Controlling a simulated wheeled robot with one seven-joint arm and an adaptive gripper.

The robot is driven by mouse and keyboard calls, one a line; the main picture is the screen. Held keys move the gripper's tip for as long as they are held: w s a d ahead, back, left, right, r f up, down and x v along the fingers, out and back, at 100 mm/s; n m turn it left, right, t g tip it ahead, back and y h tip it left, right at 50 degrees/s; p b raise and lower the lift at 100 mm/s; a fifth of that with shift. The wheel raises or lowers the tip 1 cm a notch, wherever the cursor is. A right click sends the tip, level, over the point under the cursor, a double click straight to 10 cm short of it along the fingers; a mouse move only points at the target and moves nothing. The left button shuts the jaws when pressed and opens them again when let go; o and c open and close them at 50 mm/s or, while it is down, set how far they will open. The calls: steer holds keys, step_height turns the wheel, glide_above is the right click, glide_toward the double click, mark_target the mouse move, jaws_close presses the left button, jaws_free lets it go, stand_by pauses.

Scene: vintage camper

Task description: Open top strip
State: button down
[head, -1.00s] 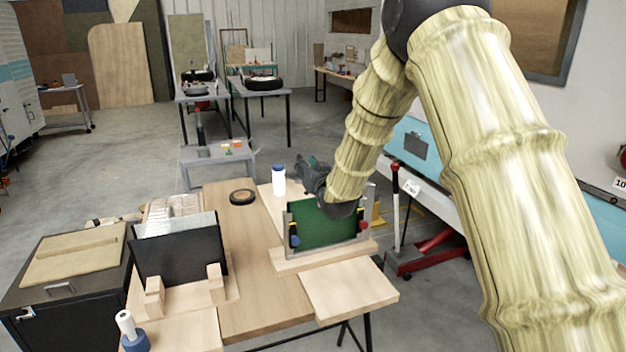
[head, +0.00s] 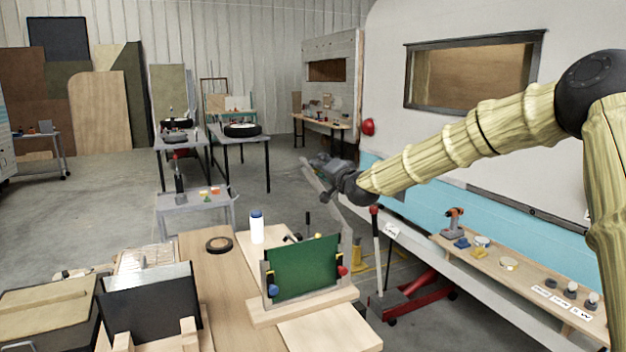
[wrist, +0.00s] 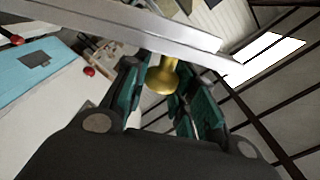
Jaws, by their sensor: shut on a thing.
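A green panel (head: 305,268) stands upright in a frame on a wooden base (head: 300,306) at the table's right end. A grey metal strip (head: 336,207) rises steeply from the frame's right side, tilted up and to the left, clear of the panel's top edge. My gripper (head: 318,168) is above the panel beside the strip's raised end. In the wrist view, the strip (wrist: 110,25) crosses the top of the picture. My gripper (wrist: 163,92) is shut on a brass-coloured knob (wrist: 162,77) at the strip. The exact finger contact is partly hidden.
A blue knob (head: 272,291) and a red knob (head: 342,271) sit at the panel's sides. A white bottle (head: 257,228) and a black ring (head: 219,245) stand behind it. A red jack (head: 415,298) and a blue-and-white camper wall (head: 420,180) are to the right.

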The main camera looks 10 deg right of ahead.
steer(key=w+d+r+m+b, duration=0.1)
steer(key=d+m+b, duration=0.1)
steer(key=d, duration=0.4)
steer(key=w+d+r+m+b, duration=0.1)
steer(key=d+m+b, duration=0.1)
steer(key=d+m, duration=0.2)
steer(key=shift+w+d, duration=0.25)
steer(key=shift+d, duration=1)
steer(key=c, duration=1.1)
jaws_free()
steer(key=shift+c, duration=0.2)
steer(key=shift+s, duration=0.1)
steer(key=s+d, duration=0.2)
steer(key=s, duration=0.9)
steer(key=shift+s+d, duration=0.2)
steer(key=shift+s, duration=0.05)
